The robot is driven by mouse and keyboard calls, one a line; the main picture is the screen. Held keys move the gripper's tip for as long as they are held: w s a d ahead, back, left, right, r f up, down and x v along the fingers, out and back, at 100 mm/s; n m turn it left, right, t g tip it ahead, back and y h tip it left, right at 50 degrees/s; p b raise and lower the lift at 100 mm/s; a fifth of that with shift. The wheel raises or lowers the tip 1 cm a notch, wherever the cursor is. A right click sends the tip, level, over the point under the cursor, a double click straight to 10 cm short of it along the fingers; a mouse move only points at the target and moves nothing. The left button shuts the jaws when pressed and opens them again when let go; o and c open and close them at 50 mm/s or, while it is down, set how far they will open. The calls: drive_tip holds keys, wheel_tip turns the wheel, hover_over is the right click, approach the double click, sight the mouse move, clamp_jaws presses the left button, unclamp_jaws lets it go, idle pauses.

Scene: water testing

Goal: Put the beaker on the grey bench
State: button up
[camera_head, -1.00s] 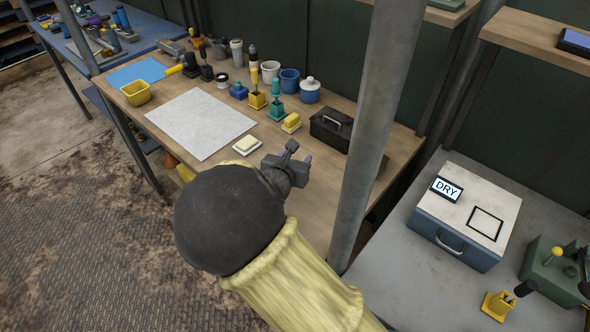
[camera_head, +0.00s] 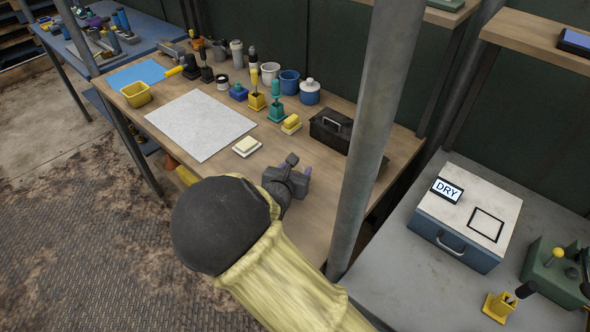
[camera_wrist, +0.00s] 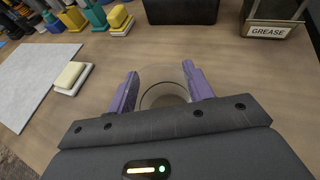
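A clear glass beaker (camera_wrist: 163,92) stands between the two purple fingers of my gripper (camera_wrist: 161,82) in the wrist view, over the wooden table. The fingers are apart, one on each side of it. I cannot tell whether they press on the glass. In the head view my gripper (camera_head: 297,176) is low over the wooden table's front right part, and I cannot make out the beaker there. The grey bench (camera_head: 395,265) is at the right, beyond a metal post.
The grey post (camera_head: 372,130) rises between the wooden table (camera_head: 318,205) and the bench. The bench bears a blue case (camera_head: 455,240) with a DRY sign and a green device (camera_head: 552,275). A black toolbox (camera_head: 331,130) and a GREASE-labelled container (camera_wrist: 268,28) stand beyond my gripper.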

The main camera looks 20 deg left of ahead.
drive_tip(key=o, duration=0.3)
drive_tip(key=shift+o, duration=0.2)
drive_tip(key=shift+r, duration=0.2)
drive_tip(key=v, duration=1.2)
drive_tip(key=shift+o, duration=0.5)
drive_tip(key=shift+f, duration=0.1)
